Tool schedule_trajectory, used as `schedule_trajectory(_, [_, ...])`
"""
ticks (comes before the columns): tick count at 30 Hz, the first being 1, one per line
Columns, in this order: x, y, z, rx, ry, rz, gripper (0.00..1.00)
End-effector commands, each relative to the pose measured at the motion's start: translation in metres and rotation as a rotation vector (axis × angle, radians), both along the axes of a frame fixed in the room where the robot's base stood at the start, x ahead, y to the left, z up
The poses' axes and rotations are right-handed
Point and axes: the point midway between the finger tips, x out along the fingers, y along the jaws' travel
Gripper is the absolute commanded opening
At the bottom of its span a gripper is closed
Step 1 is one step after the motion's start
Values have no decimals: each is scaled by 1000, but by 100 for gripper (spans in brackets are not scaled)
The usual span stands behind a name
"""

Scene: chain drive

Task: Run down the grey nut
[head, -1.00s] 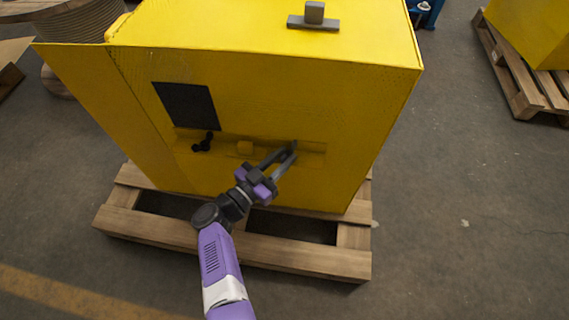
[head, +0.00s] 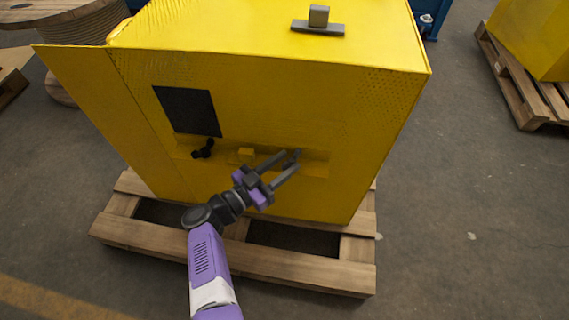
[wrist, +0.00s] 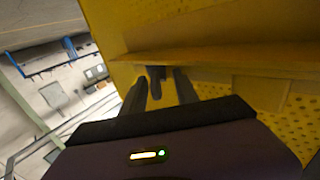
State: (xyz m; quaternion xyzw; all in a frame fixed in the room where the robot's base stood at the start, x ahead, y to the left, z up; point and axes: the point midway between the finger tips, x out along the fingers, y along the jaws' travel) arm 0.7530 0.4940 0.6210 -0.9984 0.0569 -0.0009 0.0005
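A yellow machine housing (head: 270,105) has a long shallow recess (head: 316,165) low on its front face. My gripper (head: 289,161) is at the right part of this recess, with its two fingers apart. A small dark grey piece, seemingly the grey nut (head: 297,153), shows at the fingertips. In the wrist view, a dark piece (wrist: 156,72) sits under the yellow ledge, between and just beyond the fingertips (wrist: 158,85). I see no clear contact with either finger, and its shape is partly hidden.
Left of my gripper are a yellow block (head: 246,153), a black knob-like handle (head: 203,149) and a black panel (head: 188,110). A grey block on a plate (head: 318,22) is on top. The housing stands on a wooden pallet (head: 320,277).

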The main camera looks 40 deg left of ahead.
Motion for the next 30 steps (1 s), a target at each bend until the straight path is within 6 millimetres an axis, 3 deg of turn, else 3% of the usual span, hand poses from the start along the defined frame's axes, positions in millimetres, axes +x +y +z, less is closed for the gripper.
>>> schedule_trajectory(8, [-5, 0, -1, -1, 1, 0, 36])
schedule_trajectory(21, [-68, 8, 0, 0, 2, 2, 36])
schedule_trajectory(30, [-78, 9, -1, 0, 1, 0, 36])
